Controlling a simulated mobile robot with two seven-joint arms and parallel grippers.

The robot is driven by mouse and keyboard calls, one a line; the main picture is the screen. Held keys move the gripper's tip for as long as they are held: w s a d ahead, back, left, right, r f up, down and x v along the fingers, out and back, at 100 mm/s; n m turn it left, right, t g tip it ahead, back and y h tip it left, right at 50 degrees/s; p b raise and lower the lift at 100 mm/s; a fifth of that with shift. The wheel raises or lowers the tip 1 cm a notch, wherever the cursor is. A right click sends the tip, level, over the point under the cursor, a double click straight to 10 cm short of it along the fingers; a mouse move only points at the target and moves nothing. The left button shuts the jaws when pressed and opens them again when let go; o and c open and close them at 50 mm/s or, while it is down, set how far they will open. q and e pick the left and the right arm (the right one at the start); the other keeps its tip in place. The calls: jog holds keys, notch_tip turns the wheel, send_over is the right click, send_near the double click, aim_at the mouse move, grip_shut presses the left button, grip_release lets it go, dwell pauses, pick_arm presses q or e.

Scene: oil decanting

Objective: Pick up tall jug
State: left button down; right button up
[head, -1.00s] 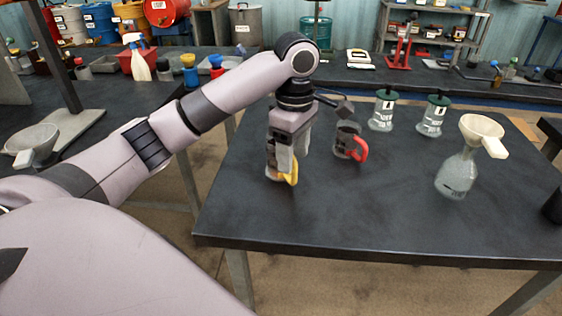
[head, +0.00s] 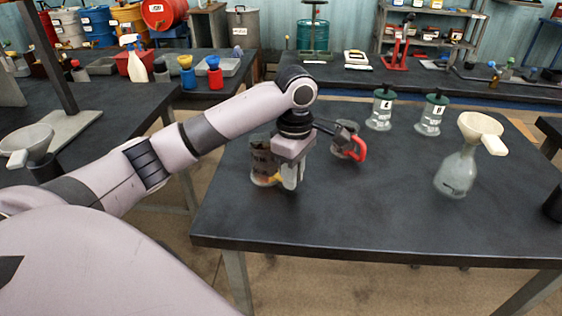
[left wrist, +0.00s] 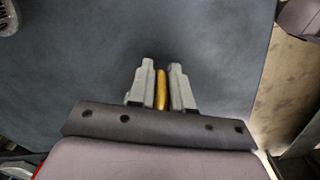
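The tall jug (head: 262,160) is a grey, see-through vessel with a yellow handle, at the left part of the near table. My left gripper (head: 291,180) is at its right side, partly hiding it. In the left wrist view the yellow handle (left wrist: 161,89) lies between the two close-set fingers, and the gripper looks shut on it. The jug's body is hidden in that view. I cannot tell whether its base touches the table. My right gripper is not in view.
A smaller jug with a red handle (head: 347,142) stands just right of my left wrist. Two green-capped jars (head: 381,109) (head: 431,116) stand behind. A flask (head: 457,173) with a cream funnel (head: 480,130) stands at the right. The table's front middle (head: 370,215) is clear.

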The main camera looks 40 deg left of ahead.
pick_arm(q)
jog(key=shift+r, duration=0.2)
dwell(0.3)
jog(key=shift+r, duration=1.35)
notch_tip(320, 180, up, 11)
jog(key=p, duration=0.4)
jog(key=shift+r, duration=2.8)
